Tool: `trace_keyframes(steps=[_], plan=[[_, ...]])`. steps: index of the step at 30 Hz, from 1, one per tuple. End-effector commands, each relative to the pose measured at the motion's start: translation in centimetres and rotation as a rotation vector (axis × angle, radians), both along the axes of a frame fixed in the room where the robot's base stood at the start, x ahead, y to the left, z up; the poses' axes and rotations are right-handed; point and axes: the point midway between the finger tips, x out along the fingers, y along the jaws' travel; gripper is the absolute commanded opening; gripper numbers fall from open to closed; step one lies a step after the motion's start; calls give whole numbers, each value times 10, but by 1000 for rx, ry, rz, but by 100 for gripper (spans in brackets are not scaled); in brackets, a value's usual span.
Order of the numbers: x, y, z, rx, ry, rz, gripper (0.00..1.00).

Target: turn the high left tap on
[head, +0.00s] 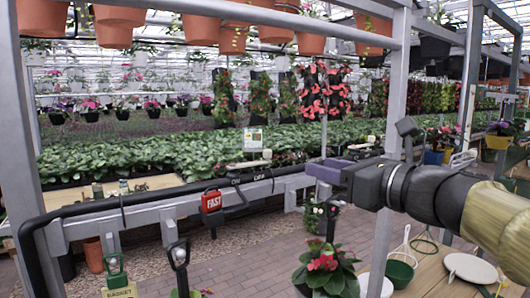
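A red "FAST" tag (211,201) hangs on the front of the rail.
Grey posts (390,130) and a crossbar frame the view. Hanging terracotta pots (200,28) are overhead. A red-flowered plant (325,270) and a wooden table (450,285) are below my arm. Brick paving (250,265) is open.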

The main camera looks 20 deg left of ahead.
Motion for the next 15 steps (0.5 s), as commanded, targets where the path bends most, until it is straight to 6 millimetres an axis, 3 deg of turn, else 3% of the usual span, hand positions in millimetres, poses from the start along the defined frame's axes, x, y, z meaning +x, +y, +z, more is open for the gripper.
trace_keyframes(steps=[15], plan=[[2,8,2,-21,-22,14,39]])
